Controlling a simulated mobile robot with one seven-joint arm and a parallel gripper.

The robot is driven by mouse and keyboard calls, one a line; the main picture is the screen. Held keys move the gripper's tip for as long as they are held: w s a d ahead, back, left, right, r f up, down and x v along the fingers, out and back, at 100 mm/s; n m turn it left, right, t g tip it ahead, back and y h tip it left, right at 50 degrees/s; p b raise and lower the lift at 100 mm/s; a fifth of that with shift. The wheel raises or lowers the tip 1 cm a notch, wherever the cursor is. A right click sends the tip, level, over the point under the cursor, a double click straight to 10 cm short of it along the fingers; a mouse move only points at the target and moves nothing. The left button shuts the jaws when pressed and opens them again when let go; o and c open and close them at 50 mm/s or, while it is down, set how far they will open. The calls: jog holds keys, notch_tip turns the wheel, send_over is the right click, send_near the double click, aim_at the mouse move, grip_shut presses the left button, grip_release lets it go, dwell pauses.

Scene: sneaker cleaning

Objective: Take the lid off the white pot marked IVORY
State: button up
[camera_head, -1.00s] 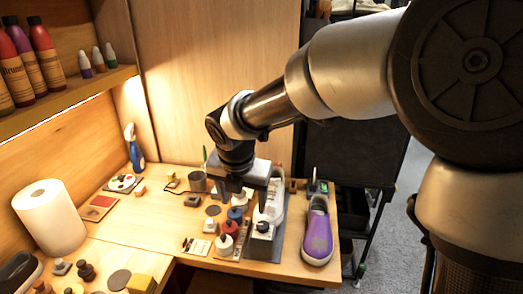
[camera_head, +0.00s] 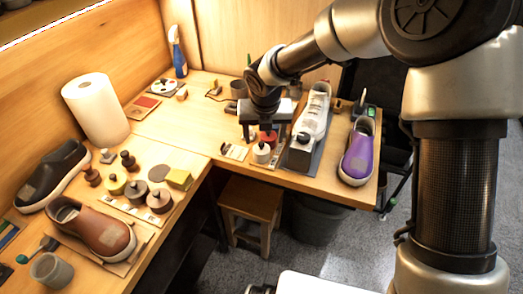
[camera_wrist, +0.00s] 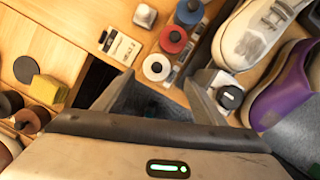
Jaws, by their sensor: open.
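The white pot (camera_head: 262,152) stands near the front edge of the bench, with a dark knob on top. It also shows in the wrist view (camera_wrist: 157,69), at the near end of a row with a red pot (camera_wrist: 174,39) and a blue pot (camera_wrist: 190,12). Its lid appears on; no IVORY lettering is readable. My gripper (camera_head: 264,136) is open and empty above the row, partly hiding the red pot in the head view. In the wrist view, the white pot lies between and beyond my fingertips (camera_wrist: 156,92), apart from them.
A white sneaker (camera_head: 316,112) on a grey stand is right of the pots, with a black-knobbed item (camera_head: 303,138) at its near end. A purple shoe (camera_head: 358,152) stands farther right. A printed card (camera_head: 234,152) lies left of the pot. A stool (camera_head: 250,203) is below.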

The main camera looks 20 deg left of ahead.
aim_at(261, 145)
jog(key=shift+a+b+x, duration=0.2)
jog(key=shift+b+x, duration=0.2)
jog(key=shift+x, duration=0.95)
jog(key=shift+a+b+x, duration=0.15)
jog(key=shift+b+x, duration=0.2)
jog(key=shift+x, duration=1)
jog(key=shift+r, duration=0.1)
jog(key=c, duration=1.1)
